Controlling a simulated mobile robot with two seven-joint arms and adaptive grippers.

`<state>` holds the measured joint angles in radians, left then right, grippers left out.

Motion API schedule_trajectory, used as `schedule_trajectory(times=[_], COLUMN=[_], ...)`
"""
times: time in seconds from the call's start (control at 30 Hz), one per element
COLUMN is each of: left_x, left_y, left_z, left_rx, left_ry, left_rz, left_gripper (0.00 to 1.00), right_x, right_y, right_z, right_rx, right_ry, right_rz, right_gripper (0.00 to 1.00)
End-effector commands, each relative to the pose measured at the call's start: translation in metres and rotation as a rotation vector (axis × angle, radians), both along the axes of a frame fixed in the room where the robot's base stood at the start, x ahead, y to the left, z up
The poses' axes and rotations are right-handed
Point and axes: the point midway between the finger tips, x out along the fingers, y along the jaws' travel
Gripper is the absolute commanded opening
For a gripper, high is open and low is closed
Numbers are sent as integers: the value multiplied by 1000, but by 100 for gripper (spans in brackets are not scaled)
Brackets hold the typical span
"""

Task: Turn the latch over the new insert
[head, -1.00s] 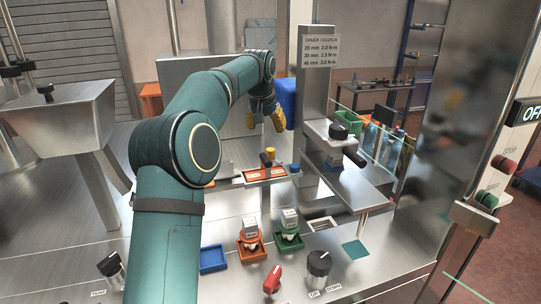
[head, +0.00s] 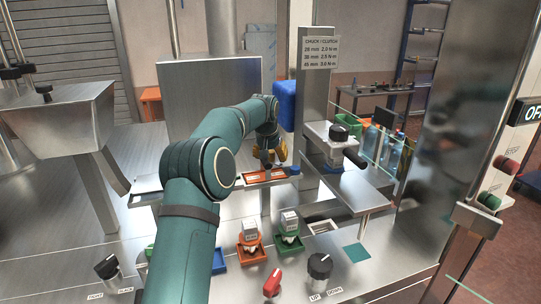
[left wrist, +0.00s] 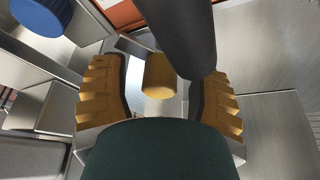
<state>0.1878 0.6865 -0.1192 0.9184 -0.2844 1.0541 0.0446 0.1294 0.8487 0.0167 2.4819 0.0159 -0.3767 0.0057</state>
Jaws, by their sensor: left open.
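My left gripper (head: 271,157) is open at the bar in the middle of the head view, just above two orange-framed plates (head: 256,177). In the left wrist view my left gripper (left wrist: 160,98) has its yellow fingers spread apart. Which of these belongs to the latch I cannot tell. An orange edge (left wrist: 125,14) shows beyond. In the head view my gripper mostly hides the knob and rod. My right gripper is out of view.
A blue cap (head: 294,169) sits right of the plates, and a blue cylinder (left wrist: 40,15) shows in the wrist view. A metal post (head: 315,110) and a clamp with a black knob (head: 338,133) stand to the right. Orange (head: 250,250) and green (head: 289,243) trays lie in front.

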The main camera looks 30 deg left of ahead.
Motion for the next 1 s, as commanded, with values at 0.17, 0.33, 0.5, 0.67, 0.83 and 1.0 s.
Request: schedule_trajectory(times=[0.17,0.33,0.5,0.67,0.83,1.0], left_x=[0,0,0,0,0,0], left_y=[0,0,0,1,1,1], left_z=[0,0,1,1,3,3], left_rx=[0,0,0,-1,-2,-2], left_ry=[0,0,0,1,1,2], left_rz=[0,0,-3,-36,-122,-242], left_gripper=[49,0,0,0,0,0], right_x=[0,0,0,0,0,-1], right_y=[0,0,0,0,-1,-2], right_z=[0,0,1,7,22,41], right_rx=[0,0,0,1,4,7], right_ry=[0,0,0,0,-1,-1], right_rz=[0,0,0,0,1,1], right_gripper=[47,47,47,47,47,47])
